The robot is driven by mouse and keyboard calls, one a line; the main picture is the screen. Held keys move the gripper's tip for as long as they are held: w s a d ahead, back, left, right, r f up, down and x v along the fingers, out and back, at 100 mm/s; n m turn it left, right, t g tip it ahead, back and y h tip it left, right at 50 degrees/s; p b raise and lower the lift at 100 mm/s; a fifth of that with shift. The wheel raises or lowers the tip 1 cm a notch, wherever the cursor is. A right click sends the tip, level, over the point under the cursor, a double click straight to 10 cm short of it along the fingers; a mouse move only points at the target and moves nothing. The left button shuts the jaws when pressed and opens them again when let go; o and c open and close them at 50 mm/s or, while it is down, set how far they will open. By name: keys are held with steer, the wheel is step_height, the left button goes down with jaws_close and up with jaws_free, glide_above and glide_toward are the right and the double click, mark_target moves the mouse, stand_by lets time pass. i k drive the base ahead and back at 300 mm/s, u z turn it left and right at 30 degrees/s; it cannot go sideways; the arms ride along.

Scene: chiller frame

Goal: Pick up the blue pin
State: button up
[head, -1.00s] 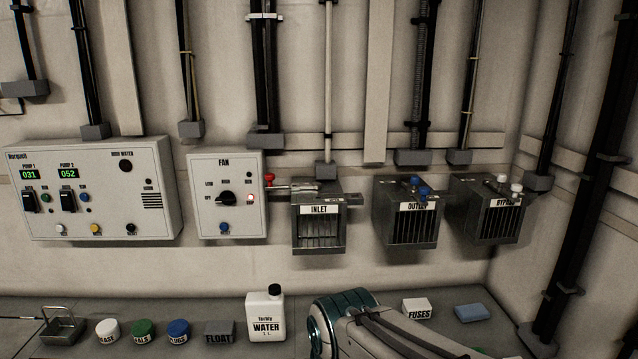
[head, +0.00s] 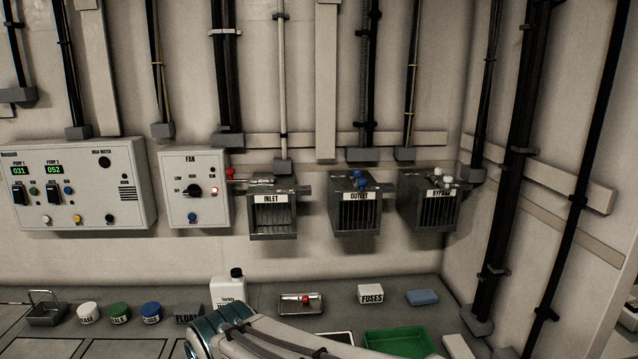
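Two blue-headed pins show on the box labelled OUTLET (head: 356,213) on the back wall. One blue pin (head: 357,174) stands at its top rear, and the other blue pin (head: 363,182) is just in front of it. Their shafts are too small to make out. My arm crosses the bottom middle of the head view, well below the box. My gripper is out of view, so what it holds cannot be seen.
The INLET box (head: 272,215) has a red-headed pin (head: 230,174) at its left. The BYPASS box (head: 428,207) has white-headed pins (head: 447,175). On the bench are a metal plate with a red knob (head: 305,299), a FUSES box (head: 371,294), a blue sponge (head: 422,297) and a green tray (head: 399,339).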

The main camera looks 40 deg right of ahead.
mark_target(357, 173)
steer(key=k, duration=0.4)
steer(key=z, duration=1.8)
steer(key=i, duration=0.15)
steer(key=u, duration=0.2)
